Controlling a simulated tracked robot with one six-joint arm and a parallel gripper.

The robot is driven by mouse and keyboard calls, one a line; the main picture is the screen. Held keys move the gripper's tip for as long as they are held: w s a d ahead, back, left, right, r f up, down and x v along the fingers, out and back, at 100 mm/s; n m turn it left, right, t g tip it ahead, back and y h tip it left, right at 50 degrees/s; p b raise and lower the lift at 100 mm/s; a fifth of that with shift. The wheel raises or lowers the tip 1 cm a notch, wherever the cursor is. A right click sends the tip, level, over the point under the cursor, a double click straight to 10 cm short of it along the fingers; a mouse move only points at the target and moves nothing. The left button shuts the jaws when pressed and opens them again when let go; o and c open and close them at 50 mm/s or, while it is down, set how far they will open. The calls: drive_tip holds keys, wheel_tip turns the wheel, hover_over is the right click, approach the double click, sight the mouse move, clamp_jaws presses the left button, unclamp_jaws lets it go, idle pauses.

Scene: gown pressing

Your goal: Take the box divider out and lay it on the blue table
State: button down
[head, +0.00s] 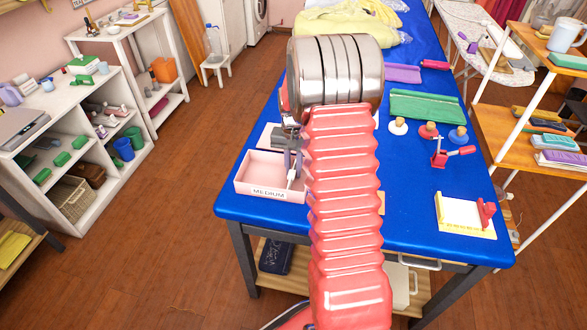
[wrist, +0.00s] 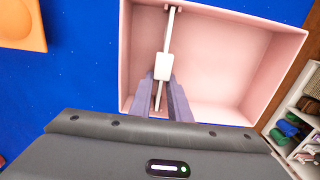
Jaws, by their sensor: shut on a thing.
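The box divider (wrist: 169,45) is a thin white strip with a thicker white block at its middle. It stands across the inside of the pink box (wrist: 290,50), between its two long walls. My gripper (wrist: 164,88) is shut on the block of the divider. In the head view my gripper (head: 292,168) is over the pink box (head: 262,193), which is labelled MEDIUM and sits at the left edge of the blue table (head: 232,203). I cannot tell whether the divider is lifted from the box floor.
An orange tray (wrist: 22,25) lies beside the box in the wrist view.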

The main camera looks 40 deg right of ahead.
sight(294, 167)
drive_tip(key=shift+r, duration=1.55)
drive_tip(key=shift+r, duration=1.95)
drive_tip(key=shift+a, duration=0.1)
